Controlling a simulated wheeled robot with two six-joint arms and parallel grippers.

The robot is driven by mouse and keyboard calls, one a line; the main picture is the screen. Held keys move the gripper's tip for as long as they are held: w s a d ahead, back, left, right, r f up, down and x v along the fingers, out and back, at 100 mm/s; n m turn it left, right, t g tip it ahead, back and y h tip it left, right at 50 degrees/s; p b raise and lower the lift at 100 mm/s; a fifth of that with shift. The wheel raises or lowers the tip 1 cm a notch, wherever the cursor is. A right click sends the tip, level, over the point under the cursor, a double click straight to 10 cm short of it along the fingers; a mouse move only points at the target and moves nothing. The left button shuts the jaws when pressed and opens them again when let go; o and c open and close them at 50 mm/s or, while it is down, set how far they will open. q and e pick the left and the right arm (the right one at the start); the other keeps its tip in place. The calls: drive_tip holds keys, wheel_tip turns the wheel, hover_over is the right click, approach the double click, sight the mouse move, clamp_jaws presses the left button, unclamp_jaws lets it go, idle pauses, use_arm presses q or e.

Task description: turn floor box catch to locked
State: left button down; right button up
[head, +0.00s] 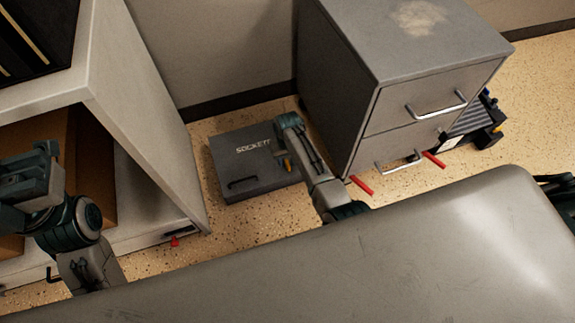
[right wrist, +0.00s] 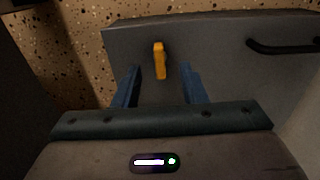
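The floor box (head: 232,184) is a flat grey case with "SOCKET" lettering and a dark handle, lying on the speckled floor. Its catch (head: 287,164) is a small yellow-orange lever near the box's right side. In the right wrist view the catch (right wrist: 159,60) stands almost in line with the fingers. My right gripper (head: 284,148) is over the box's right part, close to the catch. Its two blue fingers are apart with the catch seen between and just beyond their tips; contact cannot be told. My left gripper (head: 28,180) is at the left edge, away from the box; its fingertips are unclear.
A grey drawer cabinet (head: 335,95) stands right of the box. A pale shelf unit (head: 150,130) stands to its left. Red pieces (head: 361,185) show by the cabinet's base. A large grey surface (head: 400,260) fills the front. Bare floor surrounds the box narrowly.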

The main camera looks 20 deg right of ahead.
sight(288, 164)
wheel_tip(288, 164, down, 3)
drive_tip(key=shift+f+b, duration=0.15)
drive_tip(key=shift+b, duration=0.5)
clamp_jaws()
